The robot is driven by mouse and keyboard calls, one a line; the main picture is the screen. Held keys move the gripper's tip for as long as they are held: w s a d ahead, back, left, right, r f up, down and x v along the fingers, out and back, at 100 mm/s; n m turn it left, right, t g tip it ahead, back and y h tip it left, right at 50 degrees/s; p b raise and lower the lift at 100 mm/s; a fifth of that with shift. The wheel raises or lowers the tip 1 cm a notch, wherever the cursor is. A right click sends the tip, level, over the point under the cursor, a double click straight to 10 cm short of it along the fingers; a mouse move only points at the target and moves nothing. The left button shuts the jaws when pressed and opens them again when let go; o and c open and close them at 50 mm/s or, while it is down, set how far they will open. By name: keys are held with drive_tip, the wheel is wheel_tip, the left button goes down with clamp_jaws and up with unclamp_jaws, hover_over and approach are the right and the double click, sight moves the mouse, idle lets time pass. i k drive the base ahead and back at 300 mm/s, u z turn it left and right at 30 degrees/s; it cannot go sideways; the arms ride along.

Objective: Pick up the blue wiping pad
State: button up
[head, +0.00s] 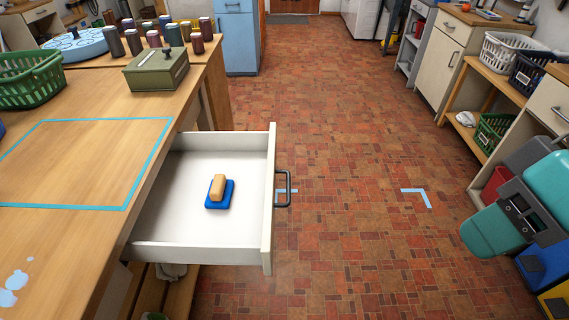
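The blue wiping pad (228,197) lies flat in the open white drawer (165,229), near the middle of its floor. It has a blue base and a tan, block-shaped grip on top. The drawer is pulled out from under the wooden counter and has a dark handle (283,189) on its front. Nothing touches the pad, and its top is uncovered. Teal and dark grey links of my arm (490,234) show at the right edge, well apart from the drawer. I see no gripper fingers.
Shelves with baskets (505,50) line the right side.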

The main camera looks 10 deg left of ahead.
sight(220, 190)
drive_tip(key=u, duration=2.85)
drive_tip(key=k, duration=1.05)
drive_tip(key=z, duration=1.35)
drive_tip(key=i, duration=0.5)
drive_tip(key=z, duration=0.05)
